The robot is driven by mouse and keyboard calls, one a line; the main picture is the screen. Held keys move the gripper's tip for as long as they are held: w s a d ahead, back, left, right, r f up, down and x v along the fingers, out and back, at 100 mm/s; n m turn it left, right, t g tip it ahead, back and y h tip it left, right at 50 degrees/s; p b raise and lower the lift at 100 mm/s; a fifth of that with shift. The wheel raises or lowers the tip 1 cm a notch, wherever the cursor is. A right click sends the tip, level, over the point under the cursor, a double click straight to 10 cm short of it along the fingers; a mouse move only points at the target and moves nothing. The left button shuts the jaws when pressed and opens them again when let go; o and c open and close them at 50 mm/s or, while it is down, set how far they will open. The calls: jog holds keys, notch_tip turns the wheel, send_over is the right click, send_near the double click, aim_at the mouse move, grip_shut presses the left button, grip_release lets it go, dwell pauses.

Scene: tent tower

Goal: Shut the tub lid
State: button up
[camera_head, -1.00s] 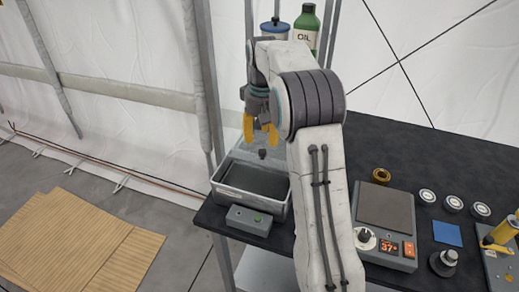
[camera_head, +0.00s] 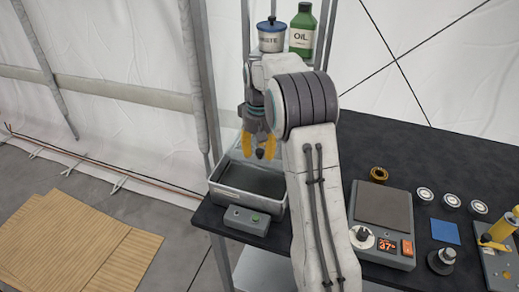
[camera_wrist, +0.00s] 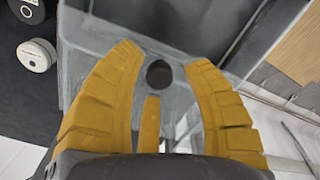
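The tub (camera_head: 278,209) is a grey rectangular tray with a pale rim and dark interior, at the left end of the black table. A small dark knob (camera_head: 260,154) shows above its back part. In the wrist view the same dark knob (camera_wrist: 159,76) stands before a grey, see-through-looking surface. I cannot clearly make out the lid's outline. My gripper (camera_head: 258,151) has yellow fingers and points down over the tub's back. In the wrist view my gripper (camera_wrist: 164,52) is open, with the knob between its fingers and a gap on both sides. My arm hides part of the tub's right side.
A grey control box (camera_head: 247,219) sits in front of the tub. A waste jar (camera_head: 271,40) and a green oil bottle (camera_head: 302,32) stand behind my arm. A hotplate (camera_head: 384,207), a brass ring (camera_head: 379,174) and several white discs are to the right. Cardboard (camera_head: 70,245) lies on the floor.

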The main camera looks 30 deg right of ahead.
grip_shut()
jog(key=s+a+b, duration=0.4)
jog(key=s+a, duration=0.3)
jog(key=shift+s+a+b, duration=0.3)
jog(key=shift+s, duration=0.05)
jog(key=shift+c, duration=1.5)
grip_release()
jog(key=shift+o, duration=1.4)
jog(key=shift+a, duration=0.15)
jog(key=shift+o, duration=0.9)
